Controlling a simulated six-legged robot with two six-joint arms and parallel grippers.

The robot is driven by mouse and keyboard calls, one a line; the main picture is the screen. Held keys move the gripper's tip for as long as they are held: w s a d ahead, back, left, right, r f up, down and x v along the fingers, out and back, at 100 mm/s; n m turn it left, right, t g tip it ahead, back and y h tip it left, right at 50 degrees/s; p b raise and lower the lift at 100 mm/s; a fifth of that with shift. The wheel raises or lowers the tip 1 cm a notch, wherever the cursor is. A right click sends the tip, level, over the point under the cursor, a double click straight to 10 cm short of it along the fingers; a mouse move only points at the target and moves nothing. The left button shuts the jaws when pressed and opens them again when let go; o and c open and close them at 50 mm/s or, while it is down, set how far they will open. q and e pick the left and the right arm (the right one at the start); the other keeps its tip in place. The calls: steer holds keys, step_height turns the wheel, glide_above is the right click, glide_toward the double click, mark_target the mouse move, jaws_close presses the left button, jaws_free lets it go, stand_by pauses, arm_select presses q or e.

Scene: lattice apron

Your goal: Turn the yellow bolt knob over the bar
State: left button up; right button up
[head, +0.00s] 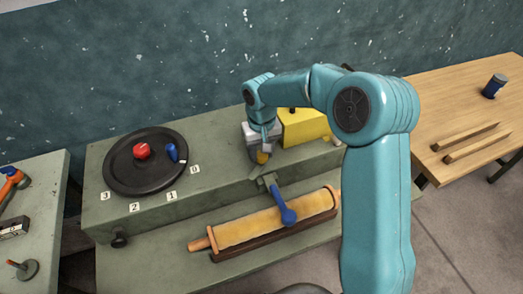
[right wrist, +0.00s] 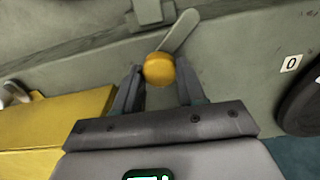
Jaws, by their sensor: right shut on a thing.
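The yellow bolt knob (head: 262,157) is on the green-grey bench top near its front edge. It shows as a round yellow ball in the right wrist view (right wrist: 159,68). My right gripper (head: 262,150) comes down on it from above, and its two fingers are on either side of the knob, shut on it. A flat grey bar (right wrist: 180,30) runs from beside the knob toward the bench edge in the right wrist view. I cannot tell whether the knob overlaps the bar or touches it. My left gripper is not in view.
A blue-handled lever (head: 287,214) hangs from a bracket in front, above a yellow roller (head: 250,226). A black disc (head: 122,178) with red and blue knobs lies left. Bench top between disc and gripper is clear.

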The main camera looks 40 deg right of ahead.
mark_target(261, 154)
steer(key=n, duration=0.4)
steer(key=shift+r, duration=0.1)
steer(key=n, duration=0.4)
steer(key=shift+n, duration=0.6)
steer(key=shift+w, duration=0.1)
steer(key=o, duration=1.1)
step_height(261, 154, up, 16)
steer(key=shift+r+p, duration=0.2)
steer(key=shift+p, duration=0.1)
